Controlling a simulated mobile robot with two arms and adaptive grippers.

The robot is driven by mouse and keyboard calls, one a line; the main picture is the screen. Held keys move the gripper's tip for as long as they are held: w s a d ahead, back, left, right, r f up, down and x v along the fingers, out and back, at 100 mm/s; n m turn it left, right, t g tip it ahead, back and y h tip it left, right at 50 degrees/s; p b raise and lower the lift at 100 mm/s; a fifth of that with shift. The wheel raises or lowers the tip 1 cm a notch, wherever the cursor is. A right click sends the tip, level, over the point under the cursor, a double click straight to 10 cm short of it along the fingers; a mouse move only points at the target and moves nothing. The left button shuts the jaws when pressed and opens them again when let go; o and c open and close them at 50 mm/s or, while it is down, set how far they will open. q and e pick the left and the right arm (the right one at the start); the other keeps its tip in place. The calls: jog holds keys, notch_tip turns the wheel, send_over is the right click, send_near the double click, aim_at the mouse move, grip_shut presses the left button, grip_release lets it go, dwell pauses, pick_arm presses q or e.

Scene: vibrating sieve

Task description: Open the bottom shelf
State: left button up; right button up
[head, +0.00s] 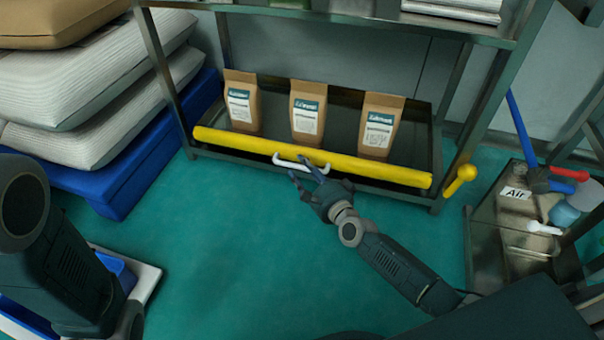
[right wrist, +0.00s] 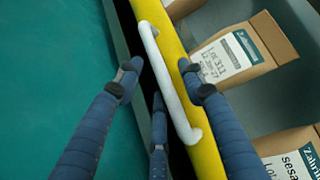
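The bottom shelf (head: 270,140) is a dark metal tray in a rack, with a yellow bar (head: 370,168) along its front edge. A white handle (head: 287,163) is on the front of the bar and shows large in the right wrist view (right wrist: 165,75). My right gripper (head: 306,176) is at the handle. In the right wrist view its blue fingers (right wrist: 158,80) are apart, on either side of the handle; I cannot tell whether they touch it. Only part of my left arm shows at the left edge; its gripper is not in view.
Three brown paper bags (head: 308,112) stand on the shelf. White sacks (head: 95,75) are stacked on a blue pallet (head: 125,190) at left. A metal cart (head: 490,245) with tools and bottles stands at right. The green floor before the shelf is clear.

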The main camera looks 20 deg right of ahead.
jog(key=shift+w, duration=0.35)
grip_shut()
jog(key=shift+a, duration=0.1)
